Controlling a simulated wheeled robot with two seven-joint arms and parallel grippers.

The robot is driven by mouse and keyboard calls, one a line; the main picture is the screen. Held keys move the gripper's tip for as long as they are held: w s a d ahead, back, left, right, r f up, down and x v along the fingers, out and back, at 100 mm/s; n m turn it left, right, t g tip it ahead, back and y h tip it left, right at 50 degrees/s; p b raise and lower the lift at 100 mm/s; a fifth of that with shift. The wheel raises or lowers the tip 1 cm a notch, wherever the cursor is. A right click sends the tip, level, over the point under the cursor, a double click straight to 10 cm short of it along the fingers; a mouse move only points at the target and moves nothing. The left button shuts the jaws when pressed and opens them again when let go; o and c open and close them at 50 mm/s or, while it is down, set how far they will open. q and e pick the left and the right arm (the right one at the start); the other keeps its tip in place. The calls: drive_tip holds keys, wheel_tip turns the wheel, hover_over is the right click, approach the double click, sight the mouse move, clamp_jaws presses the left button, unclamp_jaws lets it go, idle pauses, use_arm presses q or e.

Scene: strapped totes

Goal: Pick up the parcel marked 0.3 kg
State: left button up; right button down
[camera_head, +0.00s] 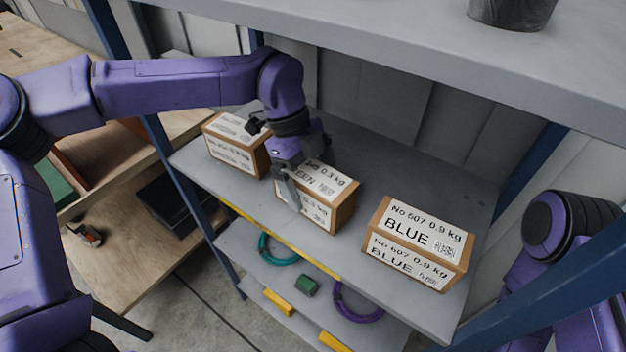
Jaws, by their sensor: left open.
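The parcel marked 0.3 kg (322,181) is a brown box with white labels, one reading "GREEN". It sits in the middle of the grey shelf, between two other parcels. My left gripper (291,194) is open and points down at the left end of this parcel. It covers part of the labels. Whether its fingers touch the box I cannot tell. My right arm (560,250) shows at the right edge, but its gripper is not in view.
A parcel marked 0.9 kg, "BLUE" (418,242), stands to the right. Another labelled parcel (236,146) stands to the left, close to my left wrist. An upper shelf (420,50) overhangs the back. Blue posts frame the rack. A lower shelf holds a teal ring (266,250) and a purple ring (345,310).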

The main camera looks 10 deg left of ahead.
use_arm(q)
drive_tip(key=shift+x, duration=0.85)
drive_tip(key=c, duration=1.2)
drive_tip(key=shift+r, duration=0.15)
